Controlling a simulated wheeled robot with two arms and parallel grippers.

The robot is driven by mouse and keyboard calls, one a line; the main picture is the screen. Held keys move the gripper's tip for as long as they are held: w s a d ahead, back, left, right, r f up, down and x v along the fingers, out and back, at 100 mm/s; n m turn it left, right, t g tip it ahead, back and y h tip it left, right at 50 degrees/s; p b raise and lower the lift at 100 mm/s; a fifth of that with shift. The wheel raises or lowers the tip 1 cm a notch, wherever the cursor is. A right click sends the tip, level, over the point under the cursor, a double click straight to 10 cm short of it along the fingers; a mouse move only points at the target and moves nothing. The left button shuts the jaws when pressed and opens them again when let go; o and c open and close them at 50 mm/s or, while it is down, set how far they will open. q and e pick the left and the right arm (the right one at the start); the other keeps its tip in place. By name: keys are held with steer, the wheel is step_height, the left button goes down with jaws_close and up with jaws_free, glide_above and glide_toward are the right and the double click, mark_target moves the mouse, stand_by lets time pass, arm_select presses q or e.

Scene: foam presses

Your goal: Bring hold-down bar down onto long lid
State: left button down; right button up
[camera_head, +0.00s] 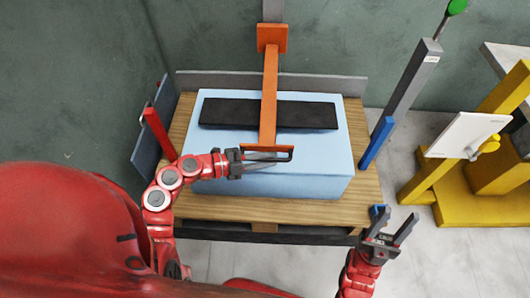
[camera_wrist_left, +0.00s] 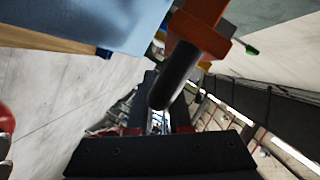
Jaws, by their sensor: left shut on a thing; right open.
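The orange hold-down bar (camera_head: 269,100) runs from an orange block at the back toward me, crossing over a long black slab (camera_head: 225,112) that looks like the long lid. The slab lies on a light blue block (camera_head: 318,180). I cannot tell whether bar and slab touch. The bar's near end carries a dark handle (camera_head: 284,151). My left gripper (camera_head: 268,160) is shut on this handle. In the left wrist view the dark round grip (camera_wrist_left: 176,75) lies between its fingers, below the orange end (camera_wrist_left: 205,32). My right gripper (camera_head: 397,230) is open and empty, right of the pallet's front corner.
The blue block stands on a wooden pallet (camera_head: 270,212). A red post (camera_head: 158,132) stands left, a blue post (camera_head: 377,144) and a grey arm with a green knob (camera_head: 457,7) right. A yellow stand with a white panel (camera_head: 467,134) is further right.

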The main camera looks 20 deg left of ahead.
arm_select(q)
steer(key=shift+a+f+p, duration=0.15)
steer(key=shift+f+p, duration=0.25)
steer(key=shift+f, duration=0.95)
steer(key=shift+y, duration=0.3)
steer(key=c, duration=1.2)
jaws_free()
steer(key=shift+w, duration=0.1)
steer(key=shift+c, duration=0.2)
steer(key=shift+o, duration=0.6)
steer(key=shift+a, duration=0.15)
steer(key=shift+a, duration=0.1)
steer(key=p+v, duration=0.2)
steer(key=v, duration=1.5)
steer(key=shift+s+f, duration=0.2)
steer(key=shift+s, duration=0.05)
